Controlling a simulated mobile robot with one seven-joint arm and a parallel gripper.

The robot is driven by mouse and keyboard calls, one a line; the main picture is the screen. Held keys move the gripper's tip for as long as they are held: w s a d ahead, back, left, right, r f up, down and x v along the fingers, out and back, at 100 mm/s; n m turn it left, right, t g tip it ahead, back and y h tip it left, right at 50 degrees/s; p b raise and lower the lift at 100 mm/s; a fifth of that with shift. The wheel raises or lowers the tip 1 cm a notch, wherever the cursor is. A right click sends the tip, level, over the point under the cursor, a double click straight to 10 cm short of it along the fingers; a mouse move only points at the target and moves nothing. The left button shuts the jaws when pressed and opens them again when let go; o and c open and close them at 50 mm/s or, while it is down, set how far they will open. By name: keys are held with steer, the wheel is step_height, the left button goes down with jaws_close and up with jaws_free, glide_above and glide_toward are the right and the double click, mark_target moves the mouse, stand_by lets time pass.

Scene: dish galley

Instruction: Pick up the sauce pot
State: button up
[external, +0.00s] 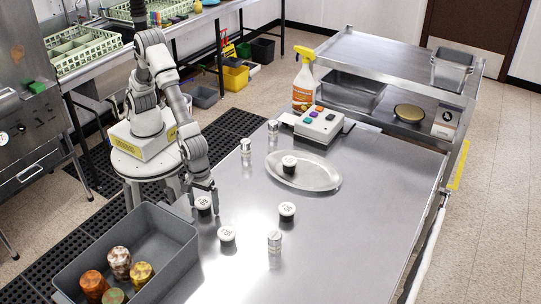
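Several small dark pots with white, marked lids could be the sauce pot; the lid writing is too small to read. One pot (204,204) stands at the left edge of the steel table, directly at my gripper (204,197). The fingers are apart and reach down on either side of this pot; I cannot tell whether they touch it. A second pot (227,236) stands nearer the camera, a third pot (287,212) is to the right, and another pot (289,165) sits on the oval metal platter (318,177).
A grey bin (175,228) with several coloured-top jars stands at lower left, close to my gripper. Metal shakers (274,243), (246,147), (273,128) stand on the table. A button box (318,125) and spray bottle (304,85) are at the back. The table's right front is clear.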

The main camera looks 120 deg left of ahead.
steer(key=c, duration=1.3)
steer(key=shift+r, duration=0.15)
steer(key=shift+c, duration=0.2)
